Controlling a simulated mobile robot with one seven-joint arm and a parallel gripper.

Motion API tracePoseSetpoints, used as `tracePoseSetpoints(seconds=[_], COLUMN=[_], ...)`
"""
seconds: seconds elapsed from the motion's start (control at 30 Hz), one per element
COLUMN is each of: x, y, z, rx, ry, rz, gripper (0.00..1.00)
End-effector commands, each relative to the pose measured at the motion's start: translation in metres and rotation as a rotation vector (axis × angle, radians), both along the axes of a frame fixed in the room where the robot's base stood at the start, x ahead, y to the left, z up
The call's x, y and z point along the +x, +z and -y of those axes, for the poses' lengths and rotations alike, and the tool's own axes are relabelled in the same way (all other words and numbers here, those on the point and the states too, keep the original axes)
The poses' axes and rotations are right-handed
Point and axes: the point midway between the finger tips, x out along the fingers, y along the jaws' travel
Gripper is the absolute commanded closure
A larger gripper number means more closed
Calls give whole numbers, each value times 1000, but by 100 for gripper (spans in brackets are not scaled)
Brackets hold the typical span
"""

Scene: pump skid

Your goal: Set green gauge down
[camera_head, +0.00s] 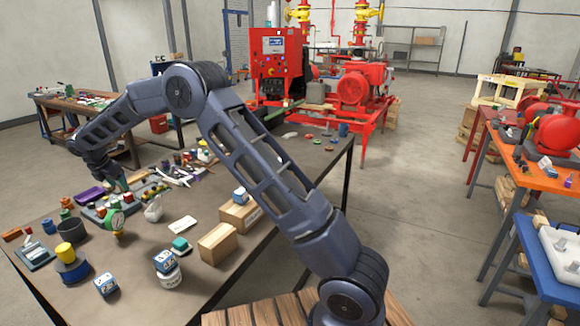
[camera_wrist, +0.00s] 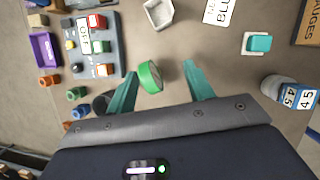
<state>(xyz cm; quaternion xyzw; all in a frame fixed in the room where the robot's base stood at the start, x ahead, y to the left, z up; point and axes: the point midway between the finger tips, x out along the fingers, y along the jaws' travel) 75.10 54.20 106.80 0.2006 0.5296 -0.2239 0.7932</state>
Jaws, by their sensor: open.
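The green gauge (camera_head: 117,221) has a green rim and a pale dial that faces the head camera. It appears to stand upright on the near bench, beside the grey panel. In the wrist view the green gauge (camera_wrist: 150,77) is seen from above, between the two teal fingers and close to the left one. I cannot tell whether it touches that finger. My gripper (camera_wrist: 160,69) is open, with a clear gap between the gauge and the right finger. In the head view my gripper (camera_head: 121,184) is small and partly lost among the bench items.
A grey panel with buttons (camera_wrist: 84,47) lies left of the gauge. A white open container (camera_wrist: 158,13) stands beyond it. A teal button on a white base (camera_wrist: 258,43) and a labelled jar (camera_wrist: 278,88) are to the right. Bare bench lies between them.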

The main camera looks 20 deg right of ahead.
Motion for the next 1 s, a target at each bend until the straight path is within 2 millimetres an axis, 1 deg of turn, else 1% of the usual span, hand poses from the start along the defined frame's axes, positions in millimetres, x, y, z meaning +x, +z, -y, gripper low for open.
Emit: tracePoseSetpoints(seconds=[0.03,0.17,0.2,0.37,0.4,0.47,0.5,0.57,0.6,0.77,0.8,0.87,0.9,0.97,1.0], x=[5,9,9,5,2,-3,-7,-14,-19,-45,-53,-65,-73,-87,-96], y=[21,59,71,111,121,134,142,154,161,186,191,198,202,207,210], z=[25,80,97,166,183,209,226,251,268,332,348,370,385,406,420], rx=[24,80,97,168,185,212,230,257,275,348,365,394,412,440,458], ry=[-58,-208,-254,-441,-487,-558,-605,-675,-723,-911,-959,-1030,-1079,-1150,-1198], rz=[8,21,25,42,47,54,59,66,70,90,95,101,106,113,118], gripper=[47,47,47,47,47,47,47,47,47,47,47,47,47,47,47])
